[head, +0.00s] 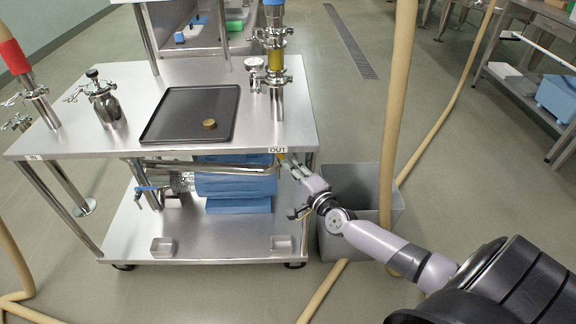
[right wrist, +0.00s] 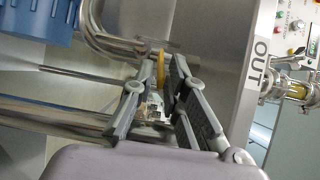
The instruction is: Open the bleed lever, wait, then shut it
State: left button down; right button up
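A thin yellow lever (right wrist: 161,68) shows in the right wrist view between the fingertips of my right gripper (right wrist: 160,82), closer to the right finger. The fingers stand apart, with a gap to the left of the lever. A metal fitting shows deeper between the fingers. In the head view the right gripper (head: 291,165) reaches from the right to below the cart's tabletop edge, at the OUT label (head: 278,150). A bit of yellow (head: 282,157) shows at its tips; most of the lever is hidden there. My left gripper is not in view.
A steel cart (head: 225,140) carries a black tray (head: 190,130) with a small brass-coloured round piece (head: 209,124). A blue motor (head: 235,182) sits below. A grey bin (head: 345,250) stands under my right forearm. Beige hoses (head: 398,80) run beside it.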

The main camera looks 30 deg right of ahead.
jog(key=shift+w, duration=0.95)
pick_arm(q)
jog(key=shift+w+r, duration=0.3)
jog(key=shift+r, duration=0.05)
pick_arm(e)
jog(key=shift+c, duration=0.5)
grip_shut()
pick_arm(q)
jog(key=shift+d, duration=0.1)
pick_arm(e)
jog(key=shift+w, duration=0.15)
